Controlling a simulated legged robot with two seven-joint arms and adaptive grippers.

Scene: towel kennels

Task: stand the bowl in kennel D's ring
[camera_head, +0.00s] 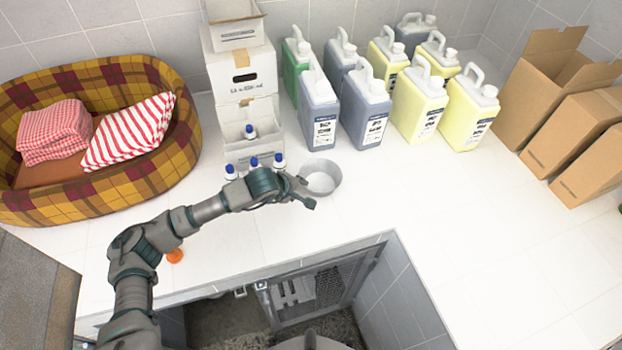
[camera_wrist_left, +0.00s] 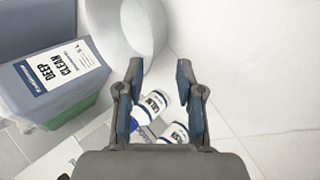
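The bowl, round and light grey, (camera_head: 331,181) stands upright on the white counter in the head view. Part of it shows at the top of the left wrist view (camera_wrist_left: 150,25). My left gripper (camera_head: 307,192) is open over the counter, close to the bowl's near left side. In the left wrist view its fingers (camera_wrist_left: 159,66) are apart with nothing between the tips. One fingertip overlaps the bowl's edge there; I cannot tell whether it touches. A metal kennel door (camera_head: 300,292) stands below the counter's front edge. No letter D or ring can be made out. My right gripper is not in view.
Several blue-capped bottles (camera_head: 279,164) stand close behind my left gripper. Several jugs (camera_head: 365,110) stand behind the bowl. White boxes (camera_head: 241,75) and a plaid pet bed (camera_head: 160,165) are at left, cardboard boxes (camera_head: 545,95) at right. An orange disc (camera_head: 175,256) lies near my arm.

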